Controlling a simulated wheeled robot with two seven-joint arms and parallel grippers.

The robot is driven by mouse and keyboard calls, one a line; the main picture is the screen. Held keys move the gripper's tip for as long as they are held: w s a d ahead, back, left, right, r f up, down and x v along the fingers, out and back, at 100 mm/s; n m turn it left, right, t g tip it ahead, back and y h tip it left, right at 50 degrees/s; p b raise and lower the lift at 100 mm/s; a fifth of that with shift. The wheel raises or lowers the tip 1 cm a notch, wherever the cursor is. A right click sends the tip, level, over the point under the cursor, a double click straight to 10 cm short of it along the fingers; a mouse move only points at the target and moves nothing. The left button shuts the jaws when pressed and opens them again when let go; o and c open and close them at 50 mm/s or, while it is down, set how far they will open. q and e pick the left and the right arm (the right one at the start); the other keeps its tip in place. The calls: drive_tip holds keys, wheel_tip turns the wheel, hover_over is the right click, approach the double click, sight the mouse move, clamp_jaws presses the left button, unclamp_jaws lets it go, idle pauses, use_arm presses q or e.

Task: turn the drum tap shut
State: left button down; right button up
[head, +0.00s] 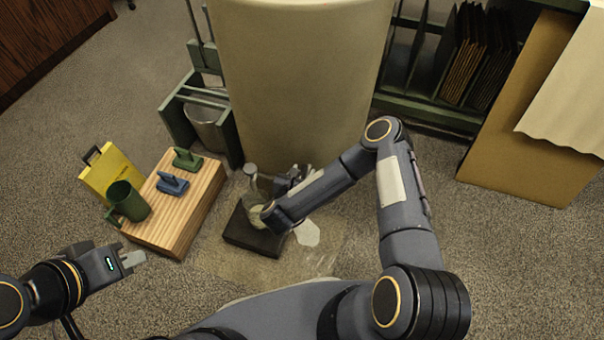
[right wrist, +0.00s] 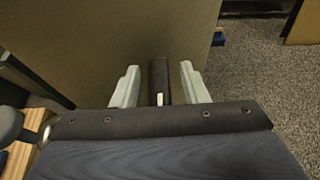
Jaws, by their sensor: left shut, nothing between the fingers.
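The drum (head: 300,75) is a large beige cylinder standing at the centre back in the head view; its wall also fills the upper left of the right wrist view (right wrist: 110,35). In the right wrist view, a dark upright bar (right wrist: 158,78), which looks like the tap's handle, stands between the fingers of my right gripper (right wrist: 159,88). The fingers are apart, with a gap on each side of the bar. In the head view my right gripper (head: 290,183) is low against the drum's front, and my arm hides most of the tap. My left gripper (head: 132,260) is shut and empty at lower left.
A black block (head: 238,235) with a glass-like vessel (head: 250,190) stands below the drum. A pale patch (head: 308,233) lies beside it on wet-looking floor.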

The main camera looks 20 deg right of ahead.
clamp_jaws()
